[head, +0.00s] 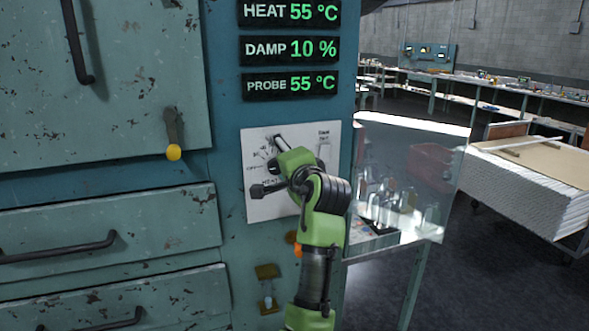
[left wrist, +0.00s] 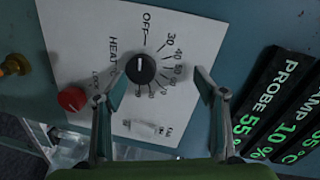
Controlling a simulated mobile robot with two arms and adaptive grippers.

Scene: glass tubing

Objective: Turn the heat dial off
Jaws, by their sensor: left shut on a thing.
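The heat dial (left wrist: 140,68) is a round black knob on a white panel (head: 258,210) marked OFF and with rising numbers. In the left wrist view its white mark points roughly up, toward the OFF line. In the head view my left gripper (head: 266,164) and wrist cover most of the panel and dial. The HEAT display (head: 290,14) reads 55 °C. My right gripper is not in view.
A red knob (left wrist: 72,99) and a small white switch (left wrist: 143,128) sit near the dial. The DAMP display (head: 290,50) reads 10 %, the PROBE display (head: 290,84) 55 °C. A clear pane (head: 425,180) stands right of my arm. Cabinet handles (head: 60,247) protrude at left.

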